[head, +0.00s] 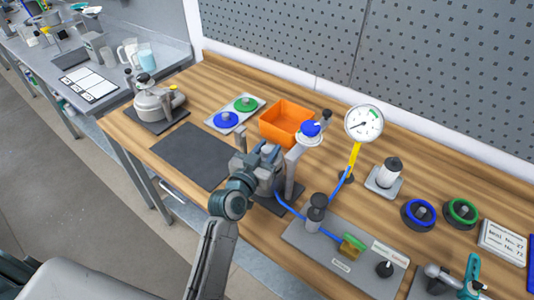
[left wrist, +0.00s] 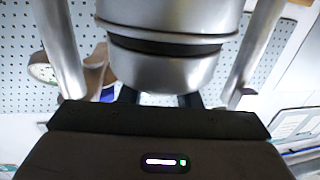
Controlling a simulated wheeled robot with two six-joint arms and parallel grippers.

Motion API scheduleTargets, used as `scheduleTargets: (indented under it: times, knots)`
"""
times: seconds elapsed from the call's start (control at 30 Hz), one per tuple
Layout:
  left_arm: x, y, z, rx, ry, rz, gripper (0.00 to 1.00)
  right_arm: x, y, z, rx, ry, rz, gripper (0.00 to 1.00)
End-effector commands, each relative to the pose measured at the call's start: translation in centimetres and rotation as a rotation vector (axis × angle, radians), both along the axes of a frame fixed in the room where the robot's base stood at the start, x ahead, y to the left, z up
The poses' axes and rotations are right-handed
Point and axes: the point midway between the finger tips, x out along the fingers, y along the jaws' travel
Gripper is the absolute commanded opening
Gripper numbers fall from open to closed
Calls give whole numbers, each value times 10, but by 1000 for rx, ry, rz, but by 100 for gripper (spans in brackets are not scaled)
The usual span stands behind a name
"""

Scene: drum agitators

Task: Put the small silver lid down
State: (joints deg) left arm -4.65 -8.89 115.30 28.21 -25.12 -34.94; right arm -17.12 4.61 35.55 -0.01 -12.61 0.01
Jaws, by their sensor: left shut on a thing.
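My left gripper (head: 262,163) is at the middle of the bench, in front of a grey stand with a blue-knobbed pale disc (head: 310,134). In the left wrist view, a round silver piece with a dark band, seemingly the small silver lid (left wrist: 170,68), sits between the two finger bars, and the gripper is shut on it. In the head view my gripper and arm mostly hide this piece, so I cannot tell whether it touches anything below. My right gripper is not in view.
A black mat (head: 190,156) lies bare left of my gripper. Near it are a silver pot (head: 158,101), a plate with blue and green knobs (head: 233,126) and an orange bin (head: 282,112). A gauge (head: 363,123) and a grey base with blue hose (head: 300,241) stand right.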

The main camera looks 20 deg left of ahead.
Motion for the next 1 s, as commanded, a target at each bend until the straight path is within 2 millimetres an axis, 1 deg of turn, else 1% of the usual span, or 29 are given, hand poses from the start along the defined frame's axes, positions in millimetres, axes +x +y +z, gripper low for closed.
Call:
scheduleTargets:
  times: [0.03, 0.17, 0.3, 0.33, 0.4, 0.43, 0.77, 0.87, 1.0]
  knots:
    - [0, 0, 3, -1, -4, 1, 0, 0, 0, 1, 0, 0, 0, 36]
    - [0, 0, 3, -1, -4, 1, 0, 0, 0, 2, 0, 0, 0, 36]
    - [0, 0, -1, -1, -4, 1, 0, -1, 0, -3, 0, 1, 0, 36]
    - [0, 0, -2, 0, 0, 0, 34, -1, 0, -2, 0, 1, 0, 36]
    - [0, 0, -1, 0, 0, 0, 48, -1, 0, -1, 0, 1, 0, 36]
    - [0, 0, -1, 0, 0, 0, 52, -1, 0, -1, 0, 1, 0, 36]
    - [-2, 0, -3, 0, 0, 1, 52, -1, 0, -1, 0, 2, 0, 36]
    - [-13, 3, -6, 1, 0, 1, 52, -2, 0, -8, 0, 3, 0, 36]
    - [-39, 8, -8, 1, 1, 1, 52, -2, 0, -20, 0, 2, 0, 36]
